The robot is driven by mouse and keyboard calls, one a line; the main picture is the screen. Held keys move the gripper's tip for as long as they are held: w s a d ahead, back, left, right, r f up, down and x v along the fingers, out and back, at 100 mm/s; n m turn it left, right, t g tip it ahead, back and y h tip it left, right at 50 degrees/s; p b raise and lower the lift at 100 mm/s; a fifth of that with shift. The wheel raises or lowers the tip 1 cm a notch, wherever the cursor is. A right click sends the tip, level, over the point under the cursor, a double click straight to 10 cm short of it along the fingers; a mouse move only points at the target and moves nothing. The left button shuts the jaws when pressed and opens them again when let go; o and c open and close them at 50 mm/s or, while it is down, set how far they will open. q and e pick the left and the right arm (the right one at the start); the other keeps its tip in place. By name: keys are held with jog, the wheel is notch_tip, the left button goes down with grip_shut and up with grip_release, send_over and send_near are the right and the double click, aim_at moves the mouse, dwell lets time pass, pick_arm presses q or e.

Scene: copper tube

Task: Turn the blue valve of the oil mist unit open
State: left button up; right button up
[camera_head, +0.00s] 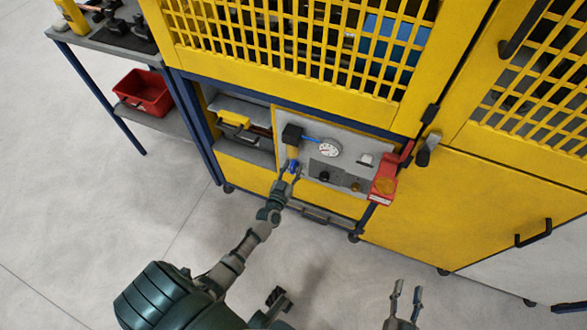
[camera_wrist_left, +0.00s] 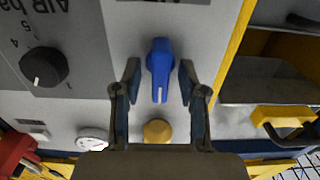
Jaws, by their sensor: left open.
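The blue valve (camera_wrist_left: 160,62) shows in the left wrist view on a light grey panel. Its handle is upright in that view, with a white mark at its lower end. It also shows in the head view (camera_head: 293,166), below the black and amber oil mist unit (camera_head: 292,143). My left gripper (camera_head: 288,176) is open at the valve. In the left wrist view, its fingers (camera_wrist_left: 160,80) stand on either side of the handle, with a gap visible on both sides. My right gripper (camera_head: 406,290) is open and empty at the lower right, away from the panel.
A round gauge (camera_head: 328,149) sits right of the unit. A black knob (camera_wrist_left: 44,67) and a yellow round part (camera_wrist_left: 157,131) are near the valve. A red part (camera_head: 383,187) stands at the panel's right edge. A red bin (camera_head: 143,93) is on the side shelf.

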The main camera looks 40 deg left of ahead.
pick_arm(q)
jog(key=shift+c, duration=0.3)
grip_shut()
pick_arm(e)
jog(key=shift+a, duration=0.1)
